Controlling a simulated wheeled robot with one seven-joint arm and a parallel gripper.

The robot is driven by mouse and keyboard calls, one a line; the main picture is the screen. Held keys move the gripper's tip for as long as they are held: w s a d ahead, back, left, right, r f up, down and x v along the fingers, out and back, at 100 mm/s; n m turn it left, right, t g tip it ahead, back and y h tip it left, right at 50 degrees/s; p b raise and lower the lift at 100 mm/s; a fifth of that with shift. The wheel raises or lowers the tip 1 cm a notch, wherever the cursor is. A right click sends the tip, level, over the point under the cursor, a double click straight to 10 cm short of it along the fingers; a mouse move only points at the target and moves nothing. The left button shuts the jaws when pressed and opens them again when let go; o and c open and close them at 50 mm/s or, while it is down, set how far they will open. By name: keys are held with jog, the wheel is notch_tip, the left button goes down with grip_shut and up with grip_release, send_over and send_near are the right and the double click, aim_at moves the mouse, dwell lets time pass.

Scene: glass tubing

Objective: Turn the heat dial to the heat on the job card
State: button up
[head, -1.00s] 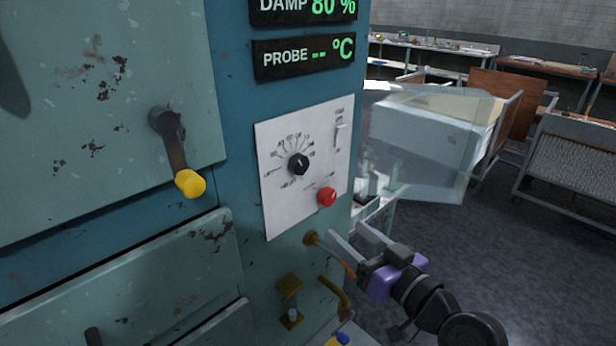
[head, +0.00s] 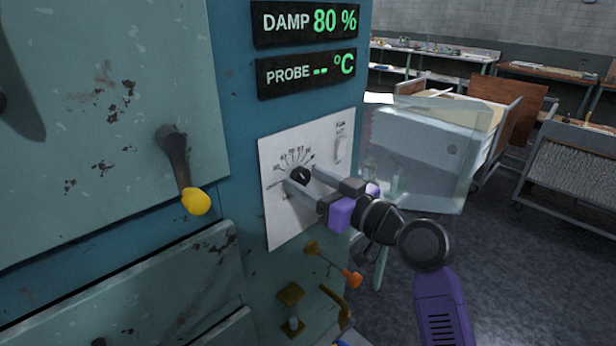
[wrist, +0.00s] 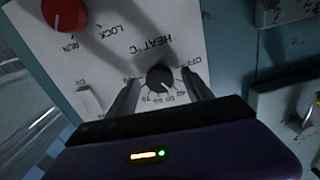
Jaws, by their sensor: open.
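The heat dial (head: 301,176) is a small black knob on a white control plate (head: 283,231), with a printed scale around it. It also shows in the wrist view (wrist: 160,78) under the word HEAT °C, with OFF at one end of the scale. My gripper (head: 300,179) is open, its two fingers reaching to the plate on either side of the dial. In the wrist view the fingers (wrist: 160,92) flank the dial with a gap on each side. No job card that I can read is in view. The dial's exact setting is too small to tell.
Displays above read DAMP 80 % (head: 308,21) and PROBE -- °C (head: 305,72). A yellow-knobbed lever (head: 195,200) is on the left door. An orange-ended lever (head: 350,277) sticks out below the plate.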

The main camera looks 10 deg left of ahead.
jog(key=shift+w+a, duration=0.15)
jog(key=shift+a, duration=0.05)
grip_shut()
jog(key=shift+m, duration=0.3)
jog(key=m, duration=0.4)
jog(key=shift+m, duration=0.3)
jog(key=shift+m+p, duration=1)
jog(key=shift+m, duration=1.2)
